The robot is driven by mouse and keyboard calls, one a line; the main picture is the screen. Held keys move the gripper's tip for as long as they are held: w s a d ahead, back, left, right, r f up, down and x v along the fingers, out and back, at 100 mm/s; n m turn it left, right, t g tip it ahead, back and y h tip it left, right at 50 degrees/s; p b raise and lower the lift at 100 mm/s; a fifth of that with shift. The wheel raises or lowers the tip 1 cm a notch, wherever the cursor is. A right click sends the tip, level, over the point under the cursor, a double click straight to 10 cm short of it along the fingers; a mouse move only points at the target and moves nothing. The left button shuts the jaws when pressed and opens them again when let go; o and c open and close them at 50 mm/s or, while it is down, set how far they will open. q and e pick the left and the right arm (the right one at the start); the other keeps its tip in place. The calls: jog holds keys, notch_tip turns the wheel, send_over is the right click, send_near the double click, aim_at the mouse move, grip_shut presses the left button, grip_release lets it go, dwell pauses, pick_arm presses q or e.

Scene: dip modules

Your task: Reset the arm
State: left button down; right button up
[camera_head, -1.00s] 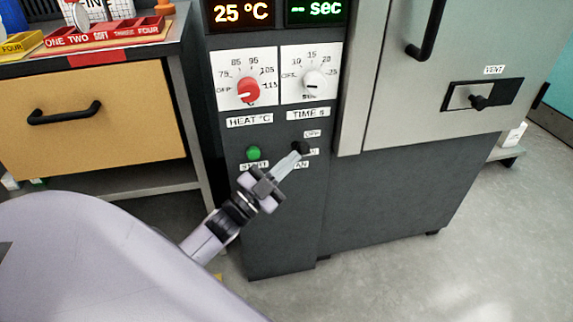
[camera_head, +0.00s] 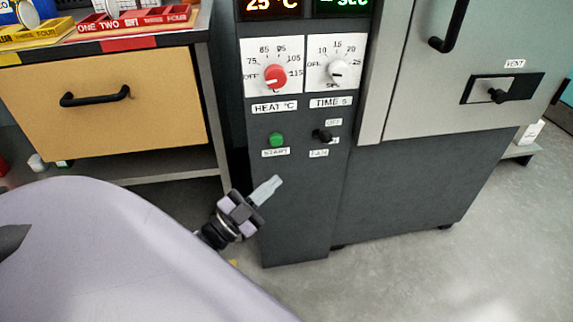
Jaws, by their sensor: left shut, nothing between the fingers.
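My left gripper (camera_head: 268,189) is in the lower middle of the head view, in front of the dark control panel (camera_head: 290,215). Its fingers are shut and hold nothing. It is apart from the panel's switches, below and left of the black fan switch (camera_head: 322,135) and below the green start button (camera_head: 277,140). My right gripper is not in view.
A red heat knob (camera_head: 275,76) and a white time knob (camera_head: 338,70) sit above the buttons. A machine door (camera_head: 430,95) with a vent slider (camera_head: 497,95) is at right. A drawer cabinet (camera_head: 110,110) with trays on top stands at left. The grey floor at right is clear.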

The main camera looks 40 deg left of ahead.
pick_arm(q)
jog(key=shift+v, duration=0.9)
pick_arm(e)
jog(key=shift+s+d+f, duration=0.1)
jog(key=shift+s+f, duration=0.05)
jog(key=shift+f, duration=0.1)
pick_arm(q)
jog(key=shift+d, duration=0.1)
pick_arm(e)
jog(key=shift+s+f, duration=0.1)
